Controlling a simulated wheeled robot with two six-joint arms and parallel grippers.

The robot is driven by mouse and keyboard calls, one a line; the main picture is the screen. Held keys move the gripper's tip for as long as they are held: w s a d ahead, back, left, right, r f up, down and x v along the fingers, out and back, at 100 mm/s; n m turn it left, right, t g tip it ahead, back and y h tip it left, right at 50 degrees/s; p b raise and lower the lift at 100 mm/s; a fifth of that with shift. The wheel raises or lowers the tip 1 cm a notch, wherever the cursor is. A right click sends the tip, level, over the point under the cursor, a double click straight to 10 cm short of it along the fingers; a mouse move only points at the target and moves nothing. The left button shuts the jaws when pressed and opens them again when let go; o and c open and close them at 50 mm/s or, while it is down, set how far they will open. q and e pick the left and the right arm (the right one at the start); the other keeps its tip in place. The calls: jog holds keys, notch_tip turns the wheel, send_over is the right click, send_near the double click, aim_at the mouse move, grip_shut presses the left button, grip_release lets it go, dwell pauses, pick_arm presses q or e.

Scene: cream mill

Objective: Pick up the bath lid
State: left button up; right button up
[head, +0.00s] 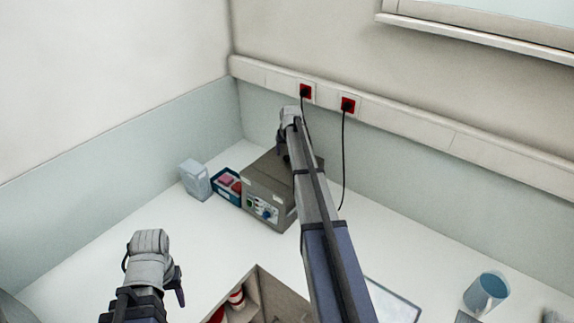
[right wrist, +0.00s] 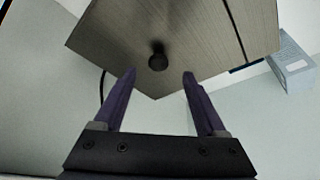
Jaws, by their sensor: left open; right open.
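The water bath (head: 262,196) is a grey box with a front control panel on the white bench, partly hidden behind my right arm. Its lid (right wrist: 205,35) fills the upper part of the right wrist view as a brushed grey plate with a round black knob (right wrist: 158,60). My right gripper (right wrist: 158,73) is open; the knob appears between and slightly beyond its fingertips, and I see no contact. In the head view my right gripper (head: 282,146) is over the bath's back part. My left gripper (head: 178,290) is open and empty at the lower left.
A blue tray (head: 226,186) with pink and red items and a pale box (head: 195,180) stand left of the bath. A blue cup (head: 486,292) is at the right. Black cables hang from red wall sockets (head: 348,105) behind. An open compartment (head: 262,290) is in front.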

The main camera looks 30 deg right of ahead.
aim_at(287, 157)
jog(key=b+x, duration=0.3)
jog(key=x, duration=0.1)
jog(key=shift+w+d+f+b, duration=0.15)
jog(key=shift+d+f+b, duration=0.05)
jog(key=shift+f+b, duration=0.1)
jog(key=shift+r, duration=0.1)
grip_shut()
